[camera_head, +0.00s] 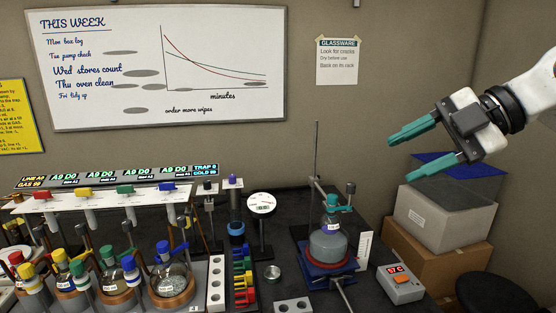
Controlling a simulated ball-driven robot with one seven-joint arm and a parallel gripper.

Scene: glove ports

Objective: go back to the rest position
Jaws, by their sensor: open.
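My gripper (399,158) has two teal fingers and is at the upper right of the head camera view, on the end of my white and black arm. The fingers are spread apart with nothing between them. It is raised, with the boxes at the right behind it in the picture. The fingers point left and down. No rest position is marked in the view.
A clamped flask (328,243) stands on a stand at the bench's right, with a readout box (401,284) beside it. Several flasks with coloured caps (173,280) crowd the left under a manifold (100,198). Stacked boxes (440,222) and a dark stool (497,295) are at the right.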

